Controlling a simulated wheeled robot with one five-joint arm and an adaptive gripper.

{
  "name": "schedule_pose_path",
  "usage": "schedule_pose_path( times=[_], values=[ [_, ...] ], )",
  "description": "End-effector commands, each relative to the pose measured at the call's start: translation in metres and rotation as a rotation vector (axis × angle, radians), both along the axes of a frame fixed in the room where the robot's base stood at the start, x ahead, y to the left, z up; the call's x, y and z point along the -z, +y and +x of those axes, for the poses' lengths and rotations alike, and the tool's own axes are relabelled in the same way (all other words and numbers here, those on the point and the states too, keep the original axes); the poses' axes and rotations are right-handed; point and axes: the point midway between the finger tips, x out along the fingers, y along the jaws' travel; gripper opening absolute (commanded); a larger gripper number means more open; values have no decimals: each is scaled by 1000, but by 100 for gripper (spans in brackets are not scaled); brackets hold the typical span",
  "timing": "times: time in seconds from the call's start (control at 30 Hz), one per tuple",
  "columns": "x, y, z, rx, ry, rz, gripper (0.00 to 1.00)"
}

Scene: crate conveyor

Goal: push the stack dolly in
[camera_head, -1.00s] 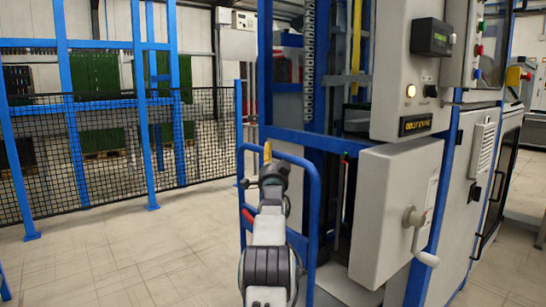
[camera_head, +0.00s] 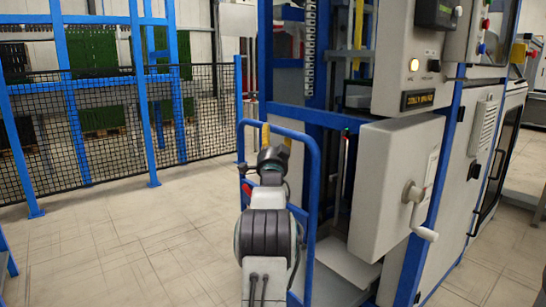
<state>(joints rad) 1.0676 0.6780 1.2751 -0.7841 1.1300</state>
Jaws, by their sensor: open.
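The stack dolly shows as a blue tubular push handle (camera_head: 314,200) standing upright in front of the machine bay. Its lower part is largely hidden behind my arm. My gripper (camera_head: 273,155) is at the far end of my arm, inside the outline of the handle's frame and below its top bar. It is open, and its fingers are small and partly hidden by my own wrist. I cannot tell whether it touches the handle.
The blue-framed machine has a grey box with a crank (camera_head: 417,210) jutting out at the right. A lit display (camera_head: 417,100) sits above it. A blue post and mesh fence (camera_head: 100,130) stands at the back left. The tiled floor (camera_head: 130,240) at left is clear.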

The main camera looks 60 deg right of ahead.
Motion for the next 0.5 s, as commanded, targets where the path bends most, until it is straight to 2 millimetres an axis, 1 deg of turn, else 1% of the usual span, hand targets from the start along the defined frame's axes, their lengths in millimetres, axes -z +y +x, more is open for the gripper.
schedule_pose_path(
  times=[0.5],
  values=[
    [22,44,-26,2,1,1,63]
  ],
)
